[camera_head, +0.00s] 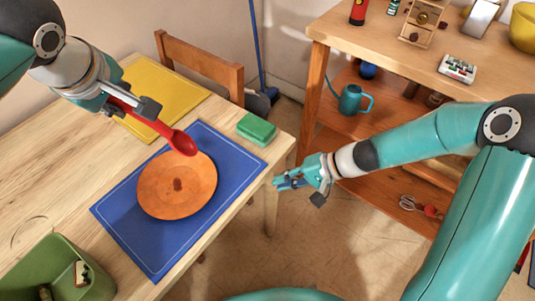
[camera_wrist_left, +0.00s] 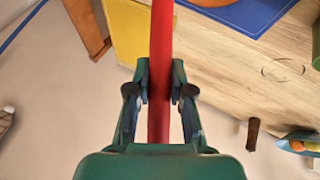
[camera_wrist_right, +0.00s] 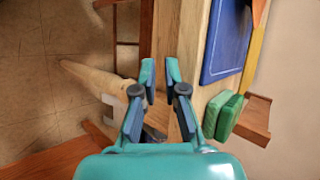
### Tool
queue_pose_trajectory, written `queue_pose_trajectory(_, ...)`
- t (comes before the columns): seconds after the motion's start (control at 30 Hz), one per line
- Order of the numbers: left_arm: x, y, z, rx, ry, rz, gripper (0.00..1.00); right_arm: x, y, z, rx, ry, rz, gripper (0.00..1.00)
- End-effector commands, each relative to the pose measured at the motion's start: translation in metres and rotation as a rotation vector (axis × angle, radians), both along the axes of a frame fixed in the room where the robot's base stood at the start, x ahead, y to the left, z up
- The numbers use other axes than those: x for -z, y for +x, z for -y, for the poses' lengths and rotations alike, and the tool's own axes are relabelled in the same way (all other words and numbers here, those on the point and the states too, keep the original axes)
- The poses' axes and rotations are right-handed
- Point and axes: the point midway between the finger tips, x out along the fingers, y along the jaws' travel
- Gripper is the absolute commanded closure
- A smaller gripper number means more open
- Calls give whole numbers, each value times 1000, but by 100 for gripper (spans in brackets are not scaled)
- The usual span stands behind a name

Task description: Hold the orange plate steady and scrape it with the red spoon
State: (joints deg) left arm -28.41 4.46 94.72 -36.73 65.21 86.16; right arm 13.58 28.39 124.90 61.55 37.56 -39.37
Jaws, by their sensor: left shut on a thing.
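The orange plate (camera_head: 160,190) lies on the blue mat (camera_head: 130,245) on the table, with a dark reddish-brown patch (camera_head: 178,184) at its middle. My left gripper (camera_head: 145,108) is shut on the handle of the red spoon (camera_head: 181,141). The spoon's bowl hangs over the far edge of the plate; whether it touches is unclear. In the left wrist view the red handle (camera_wrist_left: 161,60) runs between the fingers. My right gripper (camera_head: 290,184) is beside the table's right edge, off the plate. Its fingers are apart and empty in the right wrist view (camera_wrist_right: 160,75).
A green sponge (camera_head: 256,130) sits near the table's far right corner. A yellow mat (camera_head: 165,95) lies at the back, before a wooden chair (camera_head: 205,65). A green bin (camera_head: 55,275) stands at the near left. A wooden shelf (camera_head: 400,60) stands to the right.

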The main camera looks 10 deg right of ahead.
Motion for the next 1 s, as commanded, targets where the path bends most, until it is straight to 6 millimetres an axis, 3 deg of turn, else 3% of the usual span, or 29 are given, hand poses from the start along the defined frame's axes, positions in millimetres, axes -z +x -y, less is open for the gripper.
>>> queue_pose_trajectory(0.03,0,0,0,0,0,0,100,-22,13,1,22,49,50,89)
queue_pose_trajectory(0.1,0,0,0,0,0,0,100,-45,24,-4,8,113,110,89)
queue_pose_trajectory(0.2,0,0,0,0,0,0,100,-61,28,-23,-140,180,181,89)
queue_pose_trajectory(0.4,0,0,0,-1,-1,0,100,-83,26,-41,-303,258,260,89)
queue_pose_trajectory(0.67,0,0,0,-1,-1,0,100,-80,26,-62,-337,275,272,89)
queue_pose_trajectory(1.0,0,0,-1,-1,-1,0,100,-59,29,-118,-337,274,269,89)
